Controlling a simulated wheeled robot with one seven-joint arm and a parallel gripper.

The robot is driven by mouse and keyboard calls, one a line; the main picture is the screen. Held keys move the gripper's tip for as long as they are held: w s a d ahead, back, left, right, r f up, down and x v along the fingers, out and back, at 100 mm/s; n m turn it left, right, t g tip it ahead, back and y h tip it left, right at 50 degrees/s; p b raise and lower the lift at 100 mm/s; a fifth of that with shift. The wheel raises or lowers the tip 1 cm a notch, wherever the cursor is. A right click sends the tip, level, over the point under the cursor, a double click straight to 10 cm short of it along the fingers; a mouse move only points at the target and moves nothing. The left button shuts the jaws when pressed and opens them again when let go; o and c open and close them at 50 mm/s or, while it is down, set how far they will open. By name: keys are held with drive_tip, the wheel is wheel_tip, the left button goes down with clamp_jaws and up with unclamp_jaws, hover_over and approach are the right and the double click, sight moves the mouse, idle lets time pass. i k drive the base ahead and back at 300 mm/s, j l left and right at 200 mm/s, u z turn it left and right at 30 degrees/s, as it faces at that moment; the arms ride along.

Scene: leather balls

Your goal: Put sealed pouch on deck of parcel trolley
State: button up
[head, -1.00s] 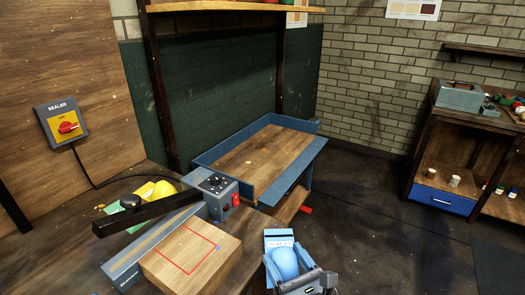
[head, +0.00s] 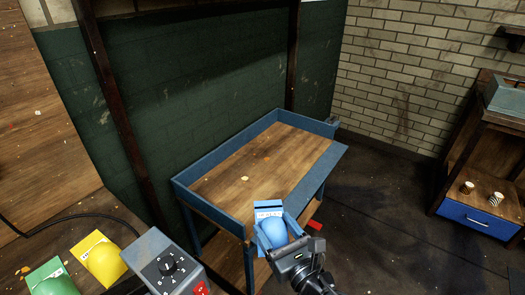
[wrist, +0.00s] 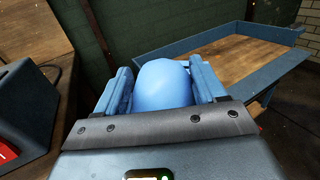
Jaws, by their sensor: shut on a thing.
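A blue pouch (head: 274,234) with a rounded bulge and a pale label strip at its top is held in my gripper (head: 281,240). The pouch also shows in the wrist view (wrist: 164,86), between the two blue fingers of my gripper (wrist: 164,92). The parcel trolley (head: 327,166) has a wooden deck (head: 240,181) with a blue raised rim, and stands beyond my gripper. In the head view the pouch overlaps the near edge of the trolley. Whether it is over the deck I cannot tell. In the wrist view the deck lies ahead and to the right.
Yellow (head: 103,262) and green (head: 50,278) pouches lie on the bench at left, beside a grey control box (head: 163,266) with a dial. A dark post (head: 125,115) rises behind the trolley's left end. The deck is clear apart from small scraps.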

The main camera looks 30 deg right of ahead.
sight(271, 166)
drive_tip(key=i+l, duration=0.25)
drive_tip(key=i+l+u, duration=0.1)
drive_tip(key=l, duration=0.35)
drive_tip(key=i+l, duration=0.35)
drive_tip(key=i+l+u, duration=0.1)
drive_tip(key=l, duration=0.25)
drive_tip(key=i+l, duration=0.3)
drive_tip(key=i+l+u, duration=0.1)
drive_tip(key=l, duration=0.35)
drive_tip(key=i, duration=0.1)
